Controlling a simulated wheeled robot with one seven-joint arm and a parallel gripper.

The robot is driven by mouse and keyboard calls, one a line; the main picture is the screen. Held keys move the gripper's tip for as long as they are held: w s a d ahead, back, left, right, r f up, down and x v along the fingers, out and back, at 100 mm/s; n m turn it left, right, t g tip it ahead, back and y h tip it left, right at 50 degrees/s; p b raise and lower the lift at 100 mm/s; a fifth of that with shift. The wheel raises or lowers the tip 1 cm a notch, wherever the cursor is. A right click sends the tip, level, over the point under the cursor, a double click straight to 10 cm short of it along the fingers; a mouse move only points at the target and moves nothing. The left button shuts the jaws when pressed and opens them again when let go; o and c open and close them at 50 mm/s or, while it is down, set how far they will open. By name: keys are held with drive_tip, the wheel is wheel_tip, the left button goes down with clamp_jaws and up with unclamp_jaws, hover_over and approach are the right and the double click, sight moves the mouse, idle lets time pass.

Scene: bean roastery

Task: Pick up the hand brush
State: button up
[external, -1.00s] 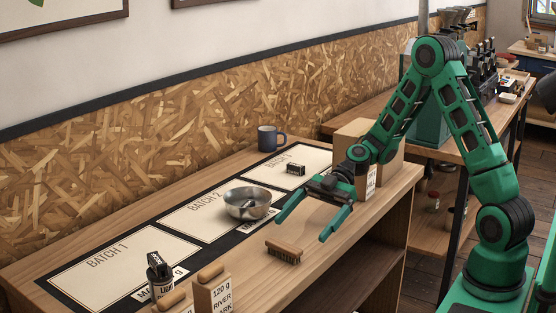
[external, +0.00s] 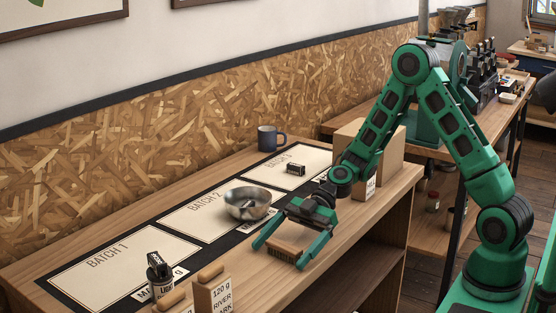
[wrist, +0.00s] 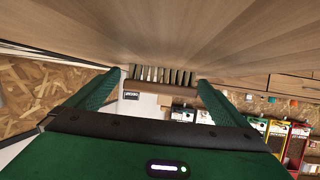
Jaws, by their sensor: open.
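The hand brush (external: 286,249) has a brown wooden block and dark bristles. It rests on the wooden counter (external: 231,263) near its front edge, right of the metal bowl. In the wrist view its bristles (wrist: 165,75) show between my fingertips. My gripper (external: 279,256) is open, with one finger on each side of the brush. I cannot tell whether either finger touches it. Part of the brush is hidden by my gripper in the external view.
A metal bowl (external: 247,204) stands close behind my left finger. A dark mug (external: 268,139) and a small dark block (external: 296,169) sit farther back. A small dark canister (external: 158,271) and a labelled box (external: 213,294) stand at the front left. A cardboard box (external: 351,144) is at the right end.

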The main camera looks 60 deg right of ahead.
drive_tip(key=c, duration=1.1)
drive_tip(key=shift+r, duration=0.15)
